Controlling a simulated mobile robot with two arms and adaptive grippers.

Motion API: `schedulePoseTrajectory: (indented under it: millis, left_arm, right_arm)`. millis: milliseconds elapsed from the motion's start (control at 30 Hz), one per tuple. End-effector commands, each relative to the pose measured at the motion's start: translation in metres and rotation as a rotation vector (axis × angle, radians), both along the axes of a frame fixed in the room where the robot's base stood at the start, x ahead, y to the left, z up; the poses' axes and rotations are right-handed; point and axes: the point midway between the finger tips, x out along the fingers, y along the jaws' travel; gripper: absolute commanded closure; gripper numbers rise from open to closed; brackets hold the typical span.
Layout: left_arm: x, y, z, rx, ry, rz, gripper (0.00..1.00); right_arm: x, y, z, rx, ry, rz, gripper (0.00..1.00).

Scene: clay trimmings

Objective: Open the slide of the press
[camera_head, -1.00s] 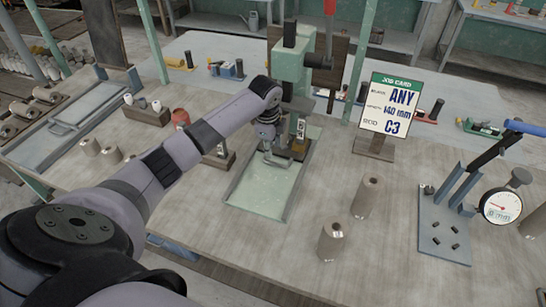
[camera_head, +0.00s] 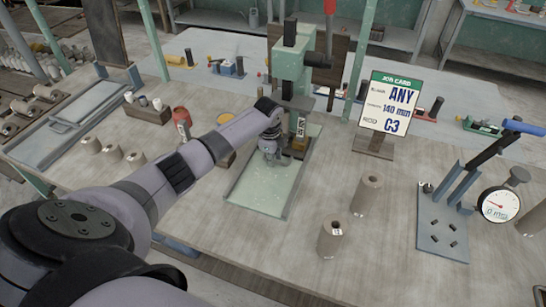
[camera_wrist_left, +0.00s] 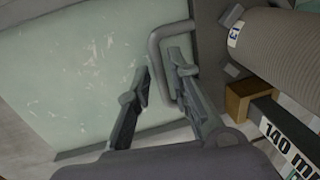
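The green press (camera_head: 292,68) stands at the back middle of the table. A pale green bed (camera_head: 256,196) runs forward from its foot and also fills the left of the wrist view (camera_wrist_left: 75,75). A grey bent-bar handle (camera_wrist_left: 157,47) joins a grey part (camera_wrist_left: 205,18) beside the bed, seemingly the slide. My left gripper (camera_head: 269,154) is low in front of the press. In the wrist view its fingers (camera_wrist_left: 160,75) are apart, with the handle's bar showing between them; contact cannot be told. My right gripper is not in view.
A ribbed grey cylinder (camera_wrist_left: 280,45), a brown block (camera_wrist_left: 239,98) and a 140 mm label (camera_wrist_left: 288,143) are close right of my gripper. Two clay cylinders (camera_head: 368,195) (camera_head: 331,241), a job card (camera_head: 389,103) and a gauge stand (camera_head: 440,222) stand farther right.

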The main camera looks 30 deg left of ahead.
Motion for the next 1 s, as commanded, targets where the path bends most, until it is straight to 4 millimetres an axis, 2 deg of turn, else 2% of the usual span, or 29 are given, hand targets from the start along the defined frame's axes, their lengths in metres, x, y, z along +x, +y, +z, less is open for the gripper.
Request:
schedulePoseTrajectory:
  millis: [267,1000]
  left_arm:
    - [0.0,0.0002,0.0003,0.0,0.0,0.0,1.0]
    - [0.0006,0.0,0.0002,0.0,0.0,0.0,1.0]
  right_arm:
    - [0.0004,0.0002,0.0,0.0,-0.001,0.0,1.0]
    - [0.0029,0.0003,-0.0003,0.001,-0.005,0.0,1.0]
